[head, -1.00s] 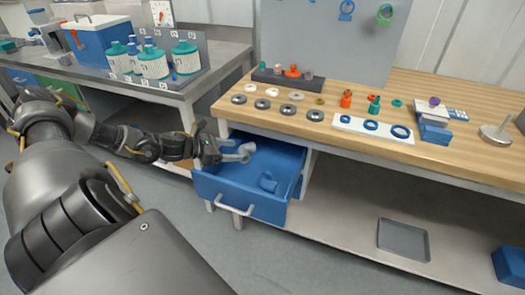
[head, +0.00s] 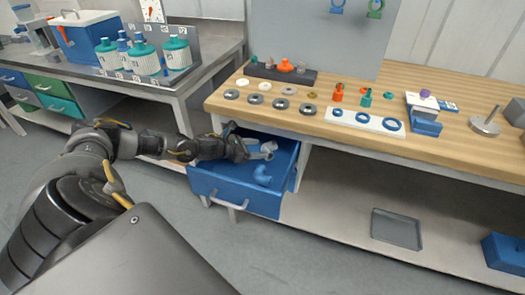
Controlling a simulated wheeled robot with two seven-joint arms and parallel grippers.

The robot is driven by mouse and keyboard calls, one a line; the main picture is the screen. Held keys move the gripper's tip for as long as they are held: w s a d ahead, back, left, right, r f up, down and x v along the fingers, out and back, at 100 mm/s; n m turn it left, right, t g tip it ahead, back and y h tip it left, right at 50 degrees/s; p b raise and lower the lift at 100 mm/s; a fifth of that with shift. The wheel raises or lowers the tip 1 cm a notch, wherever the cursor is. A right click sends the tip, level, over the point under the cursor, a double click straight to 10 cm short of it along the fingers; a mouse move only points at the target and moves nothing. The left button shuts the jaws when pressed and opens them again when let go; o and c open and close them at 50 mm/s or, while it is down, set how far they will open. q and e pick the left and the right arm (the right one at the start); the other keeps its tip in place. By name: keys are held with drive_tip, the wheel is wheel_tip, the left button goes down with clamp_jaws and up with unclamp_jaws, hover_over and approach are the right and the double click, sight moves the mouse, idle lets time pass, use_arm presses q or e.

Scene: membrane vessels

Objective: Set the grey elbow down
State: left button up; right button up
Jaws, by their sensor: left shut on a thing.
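The grey elbow (head: 266,149) is a light grey bent pipe piece at the back of the open blue drawer (head: 236,189). My left gripper (head: 246,148) reaches in from the left over the drawer and is shut on the grey elbow. The fingers are small and partly hidden by the gripper's dark body. I cannot tell whether the elbow touches the drawer floor. A blue elbow (head: 262,176) lies in the drawer, nearer its front and apart from the grey one. My right gripper is not in view.
The drawer hangs open under a wooden workbench (head: 460,135), whose front edge is just above and behind the grey elbow. Several rings and fittings lie on the bench. A grey tray (head: 397,229) is on the lower shelf. The drawer's middle and left floor looks clear.

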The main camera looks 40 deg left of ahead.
sight(261, 151)
use_arm(q)
drive_tip(key=w+f, duration=0.1)
drive_tip(key=w+d+f, duration=0.1)
drive_tip(key=shift+w+d+f, duration=0.1)
drive_tip(key=shift+w+d, duration=0.05)
drive_tip(key=shift+w, duration=0.15)
drive_tip(key=shift+s, duration=0.1)
drive_tip(key=shift+f, duration=0.1)
drive_tip(key=o, duration=1)
